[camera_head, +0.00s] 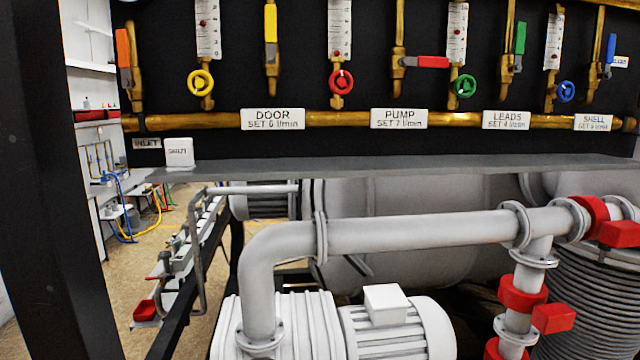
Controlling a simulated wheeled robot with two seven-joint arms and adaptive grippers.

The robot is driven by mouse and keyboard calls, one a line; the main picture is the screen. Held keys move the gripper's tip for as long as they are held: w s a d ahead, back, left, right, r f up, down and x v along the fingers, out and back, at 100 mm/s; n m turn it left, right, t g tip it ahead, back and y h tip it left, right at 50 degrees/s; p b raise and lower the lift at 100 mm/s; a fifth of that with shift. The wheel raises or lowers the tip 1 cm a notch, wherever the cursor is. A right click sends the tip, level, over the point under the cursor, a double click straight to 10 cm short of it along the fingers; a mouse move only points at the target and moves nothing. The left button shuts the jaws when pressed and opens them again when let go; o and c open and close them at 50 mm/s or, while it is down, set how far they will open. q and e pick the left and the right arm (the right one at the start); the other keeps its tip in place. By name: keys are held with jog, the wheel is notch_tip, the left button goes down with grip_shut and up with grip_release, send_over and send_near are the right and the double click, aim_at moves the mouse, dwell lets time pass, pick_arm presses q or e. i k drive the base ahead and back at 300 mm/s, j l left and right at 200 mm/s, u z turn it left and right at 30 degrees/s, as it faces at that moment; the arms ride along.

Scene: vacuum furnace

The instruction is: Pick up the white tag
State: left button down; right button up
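A small white tag (179,152) with dark lettering, hard to read, stands near the left end of a grey shelf (400,163). It looks upright against the dark panel, just right of the INLET label (147,143). Larger white plates marked DOOR (272,119), PUMP (399,118), LEADS (505,120) and SHELL (592,122) are along the brass pipe above the shelf. Neither of my grippers shows in this view.
Coloured valve handles and flow gauges line the panel above, including a yellow handwheel (201,83). A black post (62,200) stands at the left. White pump piping (420,232) and a motor (397,328) fill the space below. The shelf right of the tag is bare.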

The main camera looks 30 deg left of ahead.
aim_at(179, 155)
jog(key=u, duration=0.4)
jog(key=j+u, duration=0.15)
jog(key=u, duration=0.7)
jog(key=j+u, duration=0.1)
jog(key=u, duration=0.35)
jog(key=i, duration=0.05)
